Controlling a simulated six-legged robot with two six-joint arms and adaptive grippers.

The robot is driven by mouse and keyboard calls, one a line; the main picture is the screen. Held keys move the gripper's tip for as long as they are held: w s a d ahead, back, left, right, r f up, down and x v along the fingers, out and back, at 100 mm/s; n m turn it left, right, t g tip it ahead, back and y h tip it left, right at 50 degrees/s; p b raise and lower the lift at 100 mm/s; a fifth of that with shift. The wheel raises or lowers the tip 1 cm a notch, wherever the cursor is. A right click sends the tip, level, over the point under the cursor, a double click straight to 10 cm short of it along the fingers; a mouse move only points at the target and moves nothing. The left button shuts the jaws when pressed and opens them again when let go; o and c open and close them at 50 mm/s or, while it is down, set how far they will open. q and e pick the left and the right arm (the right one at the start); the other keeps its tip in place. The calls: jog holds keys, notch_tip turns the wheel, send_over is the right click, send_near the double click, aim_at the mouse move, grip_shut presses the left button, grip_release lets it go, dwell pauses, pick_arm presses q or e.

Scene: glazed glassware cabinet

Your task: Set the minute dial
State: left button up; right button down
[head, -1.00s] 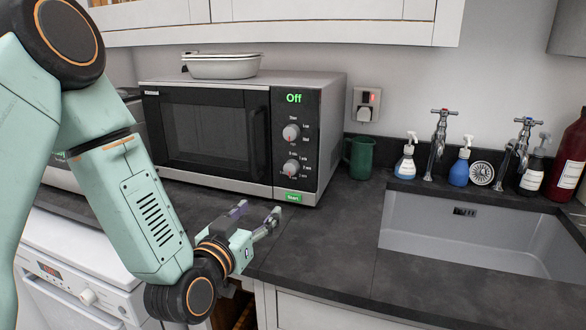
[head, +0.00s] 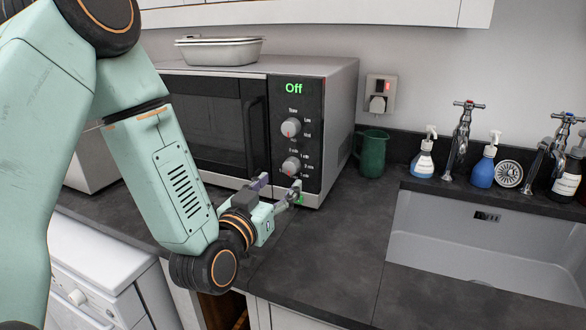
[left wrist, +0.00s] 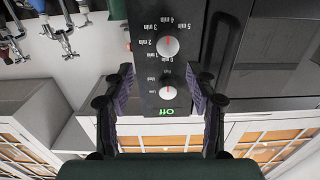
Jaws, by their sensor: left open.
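The microwave (head: 220,118) stands on the counter with its display reading "Off". The minute dial (head: 291,166) is the lower of two grey knobs on its black panel, with a red mark; it also shows in the left wrist view (left wrist: 168,46), ringed by minute labels. The other knob (head: 291,127) sits above it and shows in the left wrist view (left wrist: 168,88) too. My left gripper (head: 279,186) is open and empty, just in front of the panel's lower part. In the left wrist view its fingers (left wrist: 160,76) are spread, with both knobs between or beyond them. My right gripper is out of view.
Soap bottles, taps and the sink (head: 470,245) are farther right. The counter (head: 335,235) before the microwave is clear.

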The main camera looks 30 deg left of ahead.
aim_at(289, 169)
pick_arm(q)
jog(key=w, duration=0.1)
jog(key=w+a, duration=0.1)
jog(key=w, duration=0.1)
jog(key=w+a+f, duration=0.1)
jog(key=w, duration=0.1)
jog(key=shift+w+a, duration=0.25)
jog(key=shift+w+d+r, duration=0.2)
jog(key=shift+w+d, duration=0.4)
jog(key=shift+d+r, duration=0.2)
jog(key=shift+d, duration=0.05)
jog(key=shift+w+a+f, duration=0.2)
jog(key=shift+a+f, duration=0.05)
jog(key=shift+a, duration=0.4)
jog(key=shift+w, duration=0.1)
jog(key=shift+c, duration=0.5)
jog(key=shift+d+r, duration=0.2)
jog(key=shift+d, duration=0.25)
jog(key=c, duration=0.4)
jog(key=shift+a+f, duration=0.15)
jog(key=shift+a, duration=0.15)
jog(key=c, duration=0.4)
jog(key=shift+d, duration=0.1)
jog(key=shift+c, duration=1.3)
